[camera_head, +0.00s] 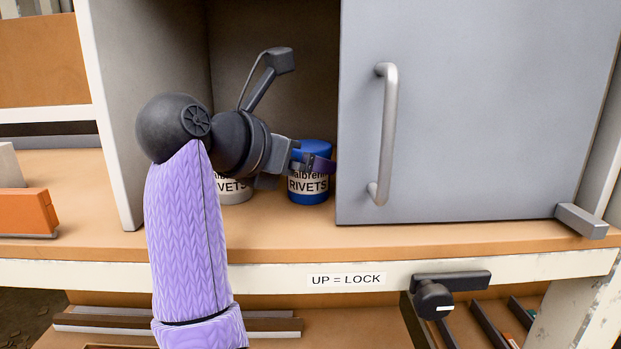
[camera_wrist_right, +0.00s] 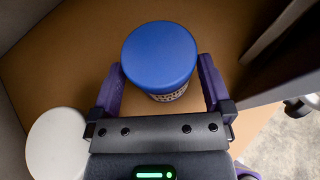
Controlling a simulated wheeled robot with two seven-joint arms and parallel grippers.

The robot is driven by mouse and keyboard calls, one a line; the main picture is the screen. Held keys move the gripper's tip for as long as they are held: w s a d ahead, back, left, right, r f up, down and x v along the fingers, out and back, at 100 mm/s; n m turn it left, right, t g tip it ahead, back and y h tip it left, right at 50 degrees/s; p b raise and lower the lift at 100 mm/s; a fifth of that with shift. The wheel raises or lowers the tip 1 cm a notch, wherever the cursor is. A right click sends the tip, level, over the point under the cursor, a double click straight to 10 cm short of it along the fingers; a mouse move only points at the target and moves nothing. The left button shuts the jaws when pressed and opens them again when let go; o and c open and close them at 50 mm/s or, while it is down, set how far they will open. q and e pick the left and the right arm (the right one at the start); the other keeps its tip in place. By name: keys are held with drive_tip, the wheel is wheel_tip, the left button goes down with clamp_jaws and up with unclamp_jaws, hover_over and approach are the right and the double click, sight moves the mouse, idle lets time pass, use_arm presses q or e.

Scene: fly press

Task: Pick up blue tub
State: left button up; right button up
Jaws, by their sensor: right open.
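The blue tub (camera_head: 308,198) stands upright on the cabinet floor, with a blue lid and a white label reading "RIVETS". My right gripper (camera_head: 312,163) reaches into the cabinet at the tub's upper part. In the right wrist view the blue lid (camera_wrist_right: 158,50) lies between the two purple fingers of the open right gripper (camera_wrist_right: 159,70), one on each side. I cannot tell whether either finger touches the tub. The gripper hides part of the tub in the head view. My left gripper is not in view.
A white tub (camera_head: 236,192) stands left of the blue one, partly behind my arm; its white lid (camera_wrist_right: 57,146) shows in the wrist view. A grey door (camera_head: 470,110) with a handle (camera_head: 387,135) covers the cabinet's right side. An orange object (camera_head: 25,212) lies outside, left.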

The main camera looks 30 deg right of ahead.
drive_tip(key=shift+x, duration=1.1)
clamp_jaws()
drive_tip(key=shift+r, duration=0.1)
